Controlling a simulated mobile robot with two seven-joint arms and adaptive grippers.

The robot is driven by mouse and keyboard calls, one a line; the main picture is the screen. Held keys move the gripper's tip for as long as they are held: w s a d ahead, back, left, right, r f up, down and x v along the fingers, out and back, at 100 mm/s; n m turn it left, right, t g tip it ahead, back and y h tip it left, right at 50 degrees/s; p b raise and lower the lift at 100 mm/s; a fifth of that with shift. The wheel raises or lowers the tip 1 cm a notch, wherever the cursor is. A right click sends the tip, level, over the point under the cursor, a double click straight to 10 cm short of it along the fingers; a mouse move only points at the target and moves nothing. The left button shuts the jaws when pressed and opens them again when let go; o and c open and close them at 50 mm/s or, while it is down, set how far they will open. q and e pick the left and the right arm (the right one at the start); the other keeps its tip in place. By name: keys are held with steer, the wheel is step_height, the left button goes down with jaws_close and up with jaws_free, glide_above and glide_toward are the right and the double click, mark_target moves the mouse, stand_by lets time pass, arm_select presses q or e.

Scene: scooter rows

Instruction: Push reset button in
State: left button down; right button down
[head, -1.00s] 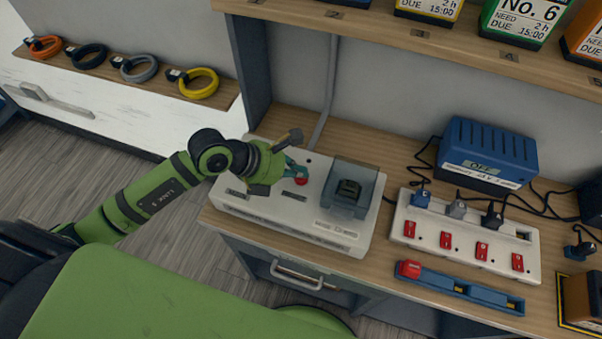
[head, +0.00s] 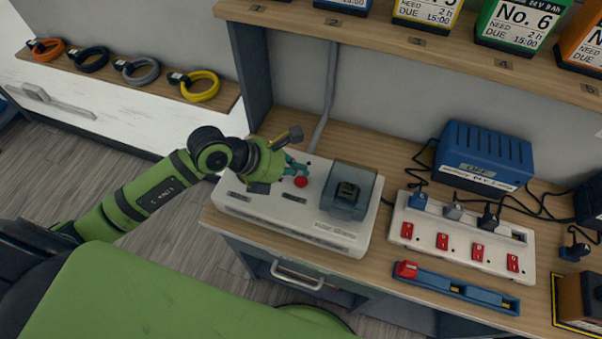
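The red reset button (head: 301,182) sits on top of a white box-shaped unit (head: 300,226) on the wooden bench. My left gripper (head: 293,168) is over the left part of the unit, with its teal fingertips right beside the button on its upper left. I cannot tell whether the tips touch the button, nor whether the fingers are open or shut. The button's whole red top shows. My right gripper is not in view.
A clear-covered dark switch (head: 347,191) stands right of the button. A power strip (head: 462,236) with red switches, a blue charger (head: 484,157) and a blue rail (head: 457,288) lie to the right. A shelf (head: 430,42) with labelled boxes overhangs the back.

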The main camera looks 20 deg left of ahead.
mark_target(297, 181)
arm_select(q)
step_height(297, 181, up, 5)
steer(key=p, duration=0.4)
stand_by(0.3)
steer(key=shift+f, duration=0.1)
stand_by(0.6)
